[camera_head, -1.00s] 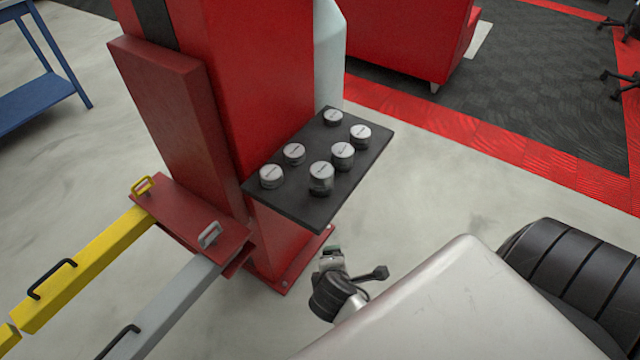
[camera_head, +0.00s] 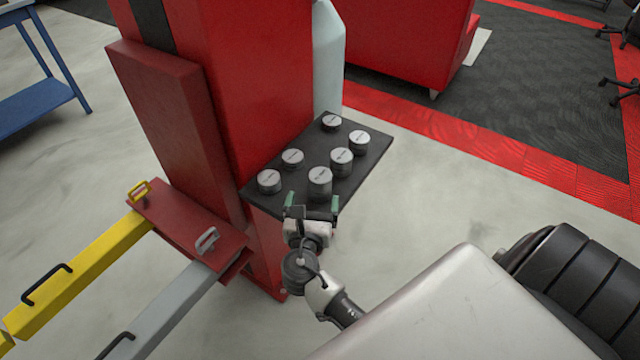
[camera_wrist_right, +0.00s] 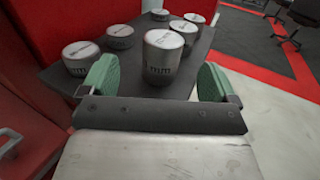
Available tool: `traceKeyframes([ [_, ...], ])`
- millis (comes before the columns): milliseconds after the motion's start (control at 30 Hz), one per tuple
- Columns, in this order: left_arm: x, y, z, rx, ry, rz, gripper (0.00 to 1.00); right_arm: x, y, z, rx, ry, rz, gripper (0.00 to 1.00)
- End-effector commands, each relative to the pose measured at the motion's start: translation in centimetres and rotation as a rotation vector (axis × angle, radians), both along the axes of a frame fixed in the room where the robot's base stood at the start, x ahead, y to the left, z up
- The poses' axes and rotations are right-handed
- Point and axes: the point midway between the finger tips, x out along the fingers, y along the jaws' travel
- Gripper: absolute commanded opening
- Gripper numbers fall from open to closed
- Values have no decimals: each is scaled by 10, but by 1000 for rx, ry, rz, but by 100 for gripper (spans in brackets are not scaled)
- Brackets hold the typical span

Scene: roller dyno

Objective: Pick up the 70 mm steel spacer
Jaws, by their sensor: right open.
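Several round steel spacers of differing heights stand upright on a dark shelf (camera_head: 286,207) fixed to a red post. The tallest-looking spacer (camera_head: 319,183) is at the shelf's front; it also shows in the right wrist view (camera_wrist_right: 163,57), centred ahead of the jaws. The print on the spacers' tops is too small to read, so I cannot tell which is the 70 mm one. My right gripper (camera_head: 311,203) is open and empty at the shelf's front edge. Its green-padded fingers point at the front spacer, apart from it. My left gripper is out of view.
The red post (camera_head: 260,80) rises behind the shelf's left side. Other spacers (camera_head: 269,181) (camera_head: 341,161) stand close around the front one. A yellow arm (camera_head: 80,265) and a grey arm (camera_head: 165,310) reach out at lower left. Floor right of the shelf is clear.

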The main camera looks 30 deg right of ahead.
Motion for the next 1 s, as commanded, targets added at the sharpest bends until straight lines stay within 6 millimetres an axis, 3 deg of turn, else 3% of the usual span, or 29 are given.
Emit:
traceKeyframes([
  [100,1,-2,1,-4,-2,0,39,15,-14,1,0,-3,-2,90],
  [367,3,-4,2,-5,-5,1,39,31,-30,0,4,-2,-3,90],
  [633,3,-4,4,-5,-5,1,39,58,-58,0,5,-2,-2,90],
  [967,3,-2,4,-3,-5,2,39,63,-63,-1,8,-2,-2,90],
  [1000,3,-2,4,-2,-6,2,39,63,-63,-1,8,-2,-2,85],
])
